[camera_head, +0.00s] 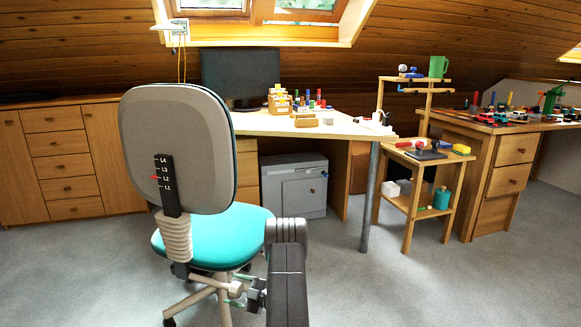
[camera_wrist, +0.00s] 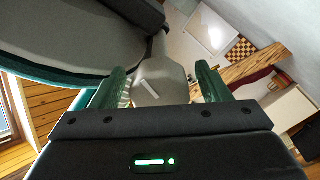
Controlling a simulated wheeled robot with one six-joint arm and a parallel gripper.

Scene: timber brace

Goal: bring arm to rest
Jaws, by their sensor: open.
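My gripper (camera_wrist: 163,84) is open, with its two green fingers apart. In the head view my gripper (camera_head: 238,290) is low down at the end of my dark arm, by the chair's base. The office chair (camera_head: 178,150) has a grey back and a teal seat, and stands in front of my arm. A grey surface with a teal edge fills the upper left of the wrist view. A pale grey part (camera_wrist: 158,78) shows between and beyond the fingers. I cannot tell whether the fingers touch it. I see nothing held.
A desk (camera_head: 345,130) with a monitor (camera_head: 240,77) and small items stands behind the chair. A small wooden stand (camera_head: 412,203) and a cluttered workbench (camera_head: 490,180) are to the right. Grey carpet (camera_head: 430,285) is clear at the front right.

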